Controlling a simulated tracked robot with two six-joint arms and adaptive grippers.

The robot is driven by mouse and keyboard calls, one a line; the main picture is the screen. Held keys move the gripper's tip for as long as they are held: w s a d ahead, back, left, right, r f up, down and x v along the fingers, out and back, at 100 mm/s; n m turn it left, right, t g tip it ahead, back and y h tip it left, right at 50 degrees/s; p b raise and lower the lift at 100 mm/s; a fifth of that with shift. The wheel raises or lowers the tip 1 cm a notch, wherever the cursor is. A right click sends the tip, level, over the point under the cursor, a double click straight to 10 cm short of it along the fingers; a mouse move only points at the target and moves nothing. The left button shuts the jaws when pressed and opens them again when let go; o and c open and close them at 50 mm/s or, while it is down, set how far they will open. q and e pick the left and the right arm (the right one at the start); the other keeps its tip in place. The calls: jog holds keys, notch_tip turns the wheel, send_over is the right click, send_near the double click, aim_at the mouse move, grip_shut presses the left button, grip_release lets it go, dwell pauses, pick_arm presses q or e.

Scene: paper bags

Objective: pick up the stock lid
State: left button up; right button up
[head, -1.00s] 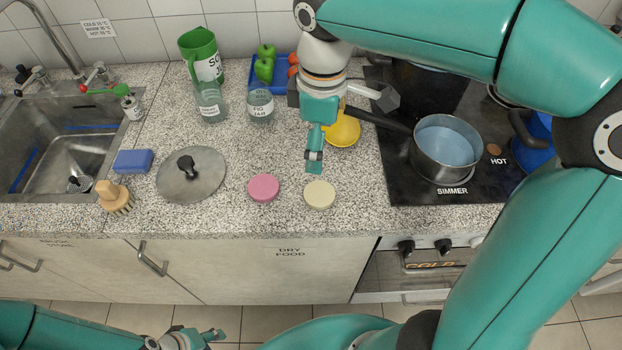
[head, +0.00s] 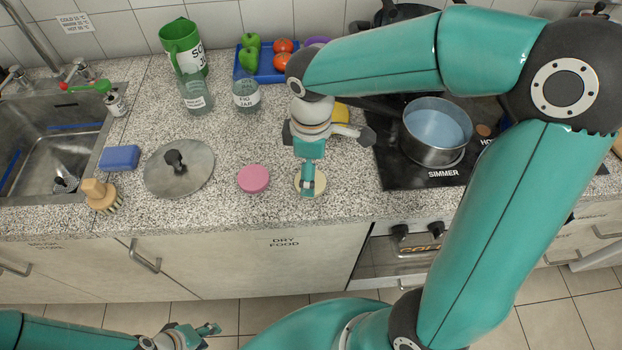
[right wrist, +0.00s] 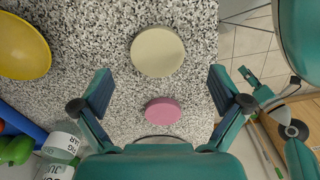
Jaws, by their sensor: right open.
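No label reading "stock" is legible on any lid. A cream round lid (head: 321,185) lies on the counter near its front edge, also whole in the right wrist view (right wrist: 157,51). A pink round lid (head: 253,179) lies left of it, and a grey metal lid with a black knob (head: 190,181) lies farther left. My right gripper (head: 308,182) is open above the cream lid, partly hiding it in the head view. In the right wrist view its fingers (right wrist: 158,92) are apart with nothing between them. My left gripper (head: 205,337) is open and empty, low in front of the cabinets.
Two glass jars (head: 246,96) and a green jug (head: 181,47) stand behind. A blue tray (head: 262,75) holds produce. A pot (head: 436,133) sits on the hob at right. A blue sponge (head: 119,158) and a brush (head: 101,196) lie by the sink.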

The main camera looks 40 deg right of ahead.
jog(key=f, duration=0.4)
jog(key=shift+w+d, duration=0.1)
jog(key=shift+w, duration=0.1)
jog(key=c, duration=0.8)
jog(key=shift+c, duration=0.2)
